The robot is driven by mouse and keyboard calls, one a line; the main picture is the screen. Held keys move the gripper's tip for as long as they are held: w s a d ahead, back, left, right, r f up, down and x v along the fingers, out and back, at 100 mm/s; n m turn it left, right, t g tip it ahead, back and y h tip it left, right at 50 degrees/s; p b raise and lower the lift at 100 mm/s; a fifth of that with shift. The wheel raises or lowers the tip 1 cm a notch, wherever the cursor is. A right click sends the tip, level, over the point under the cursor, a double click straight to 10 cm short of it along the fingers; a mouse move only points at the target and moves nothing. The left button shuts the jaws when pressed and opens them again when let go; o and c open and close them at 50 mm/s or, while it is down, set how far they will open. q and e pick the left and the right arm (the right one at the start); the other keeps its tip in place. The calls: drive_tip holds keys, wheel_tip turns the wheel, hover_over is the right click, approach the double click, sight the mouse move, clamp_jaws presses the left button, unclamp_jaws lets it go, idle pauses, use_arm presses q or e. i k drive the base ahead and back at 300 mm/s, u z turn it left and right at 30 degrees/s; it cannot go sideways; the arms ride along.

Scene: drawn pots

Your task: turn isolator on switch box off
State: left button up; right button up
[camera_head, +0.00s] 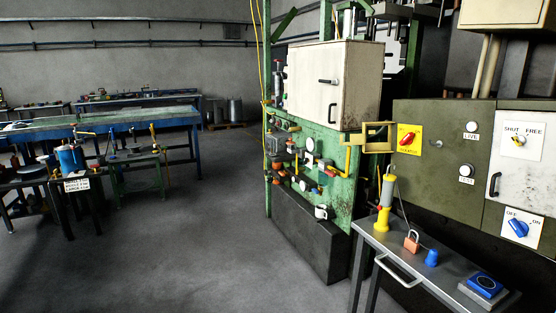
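The switch box is a dark olive cabinet (445,140) on the right. On its left part is a yellow plate with small lettering, too small to read surely, bearing a red rotary handle (407,138), which looks like the isolator. The handle looks tilted; its exact setting is too small to tell. A white plate marked OFF and ON with a blue knob (518,228) sits low on the right. Higher up is a plate marked SHUT and FREE with a small knob (519,140). Neither of my grippers shows in this view.
A grey metal table (400,256) stands before the box with a yellow-and-grey tool (385,205), a padlock (411,241), a blue cup-like piece (432,258) and a blue block (485,285). A green machine (340,190) is left of it.

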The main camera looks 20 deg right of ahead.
sight(408, 139)
drive_tip(key=u, duration=0.05)
drive_tip(key=i, duration=2)
drive_tip(key=z, duration=1.3)
drive_tip(key=i, duration=1.25)
drive_tip(key=z, duration=0.9)
